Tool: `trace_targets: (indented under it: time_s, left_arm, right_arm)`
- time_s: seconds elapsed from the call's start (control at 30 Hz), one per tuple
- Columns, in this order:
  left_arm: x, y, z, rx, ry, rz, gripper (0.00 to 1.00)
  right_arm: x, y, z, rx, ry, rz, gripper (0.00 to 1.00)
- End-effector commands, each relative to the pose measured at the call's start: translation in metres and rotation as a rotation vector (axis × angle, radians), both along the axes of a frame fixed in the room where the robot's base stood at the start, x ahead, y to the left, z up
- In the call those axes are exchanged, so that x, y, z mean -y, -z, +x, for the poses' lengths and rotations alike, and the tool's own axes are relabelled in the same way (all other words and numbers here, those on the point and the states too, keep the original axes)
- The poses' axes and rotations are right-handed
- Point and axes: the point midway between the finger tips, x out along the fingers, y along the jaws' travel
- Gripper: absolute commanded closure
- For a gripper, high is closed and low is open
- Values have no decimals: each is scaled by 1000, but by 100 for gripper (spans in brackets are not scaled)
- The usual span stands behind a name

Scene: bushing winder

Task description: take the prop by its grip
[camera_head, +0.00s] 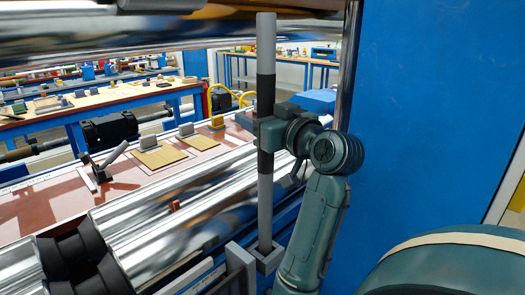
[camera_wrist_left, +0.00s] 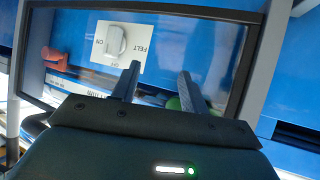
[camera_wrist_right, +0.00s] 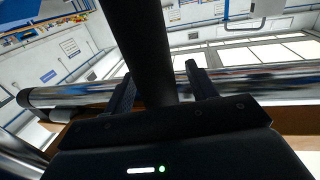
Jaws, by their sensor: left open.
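The prop (camera_head: 265,205) is an upright grey rod with a darker grip band (camera_head: 266,95) around its middle. Its foot sits at a small grey square bracket. My right gripper (camera_head: 268,134) is at the dark band, coming from the right. In the right wrist view the dark rod (camera_wrist_right: 150,45) passes between the two fingers (camera_wrist_right: 160,85), with some gap showing beside it; the fingers look open around it. My left gripper (camera_wrist_left: 158,80) is open and empty in front of a blue panel, away from the prop.
The left wrist view shows a white FELT switch plate (camera_wrist_left: 118,45) and a red handle (camera_wrist_left: 54,59). Long shiny rollers (camera_head: 180,225) lie left of the prop. A blue wall panel (camera_head: 430,110) stands close on the right. Workbenches (camera_head: 90,105) fill the background.

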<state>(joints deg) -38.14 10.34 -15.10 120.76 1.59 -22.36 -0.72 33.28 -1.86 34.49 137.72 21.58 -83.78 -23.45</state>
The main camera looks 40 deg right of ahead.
Motion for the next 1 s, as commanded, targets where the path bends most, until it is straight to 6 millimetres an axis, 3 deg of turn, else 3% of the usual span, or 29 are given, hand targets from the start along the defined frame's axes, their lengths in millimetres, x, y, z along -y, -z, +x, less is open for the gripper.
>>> trace_targets:
  time_s: [0.7,1.0]
  left_arm:
    - [-2,3,-3,-9,-2,3,56]
    - [-2,1,-1,-6,-3,4,56]
  right_arm:
    - [0,0,0,0,0,1,100]
    - [0,-3,1,5,0,-2,100]
